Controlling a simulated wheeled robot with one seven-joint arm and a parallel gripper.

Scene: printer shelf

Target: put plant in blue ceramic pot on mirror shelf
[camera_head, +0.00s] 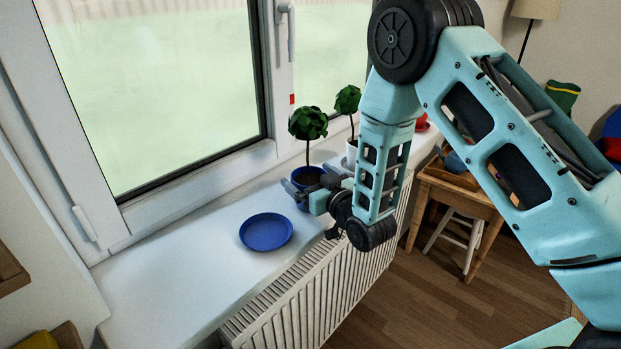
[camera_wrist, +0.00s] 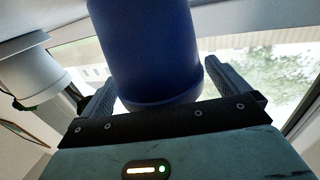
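The plant in the blue ceramic pot stands on the white windowsill, with a round green crown (camera_head: 308,123) on a thin stem. Its dark blue pot (camera_head: 306,178) is partly hidden by my gripper (camera_head: 315,187). In the wrist view the blue pot (camera_wrist: 148,50) fills the space between the two fingers of my gripper (camera_wrist: 162,75). The fingers are spread wide, one on each side of the pot, with tips very close to its wall. I see no clear grip on it. No mirror is visible, so I cannot identify the mirror shelf.
A blue plate (camera_head: 266,232) lies on the windowsill (camera_head: 190,262) in front of the plant. A second plant in a white pot (camera_head: 352,152) stands just behind. A brown shelf edge (camera_head: 9,270) shows at far left. A radiator (camera_head: 318,290) sits below; a wooden table (camera_head: 450,190) stands right.

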